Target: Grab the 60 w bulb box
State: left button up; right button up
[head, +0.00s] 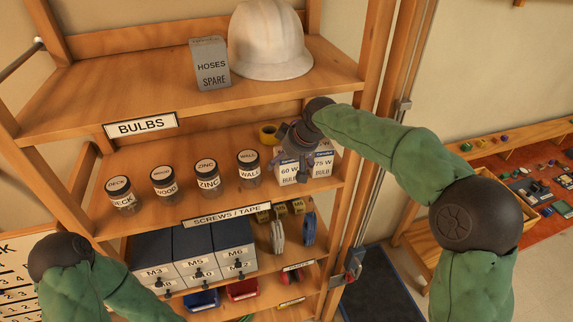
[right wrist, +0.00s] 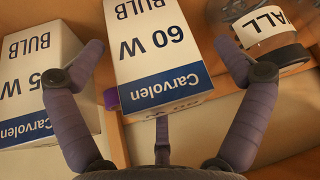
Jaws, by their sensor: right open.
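The 60 W bulb box (head: 287,175) is a white and blue carton on the middle shelf, partly hidden behind my right gripper in the head view. My right gripper (head: 297,147) is at the box's upper part. In the right wrist view the 60 W box (right wrist: 158,42) is between the two spread fingers of my right gripper (right wrist: 162,55). The left finger lies over the gap toward the 75 W box (right wrist: 35,75); the right finger is beside a jar. I cannot tell whether either finger touches the box. My left gripper is out of view.
The 75 W box (head: 322,163) stands close to the right of the 60 W box. A jar marked WALL (head: 248,168) stands on its left. A yellow tape roll (head: 268,134) is behind. The upper shelf (head: 130,85) is above; the wooden post (head: 345,215) is to the right.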

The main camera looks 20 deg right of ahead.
jog(key=shift+c, duration=0.3)
jog(key=c, duration=1)
jog(key=shift+f, duration=0.1)
jog(key=shift+c, duration=0.6)
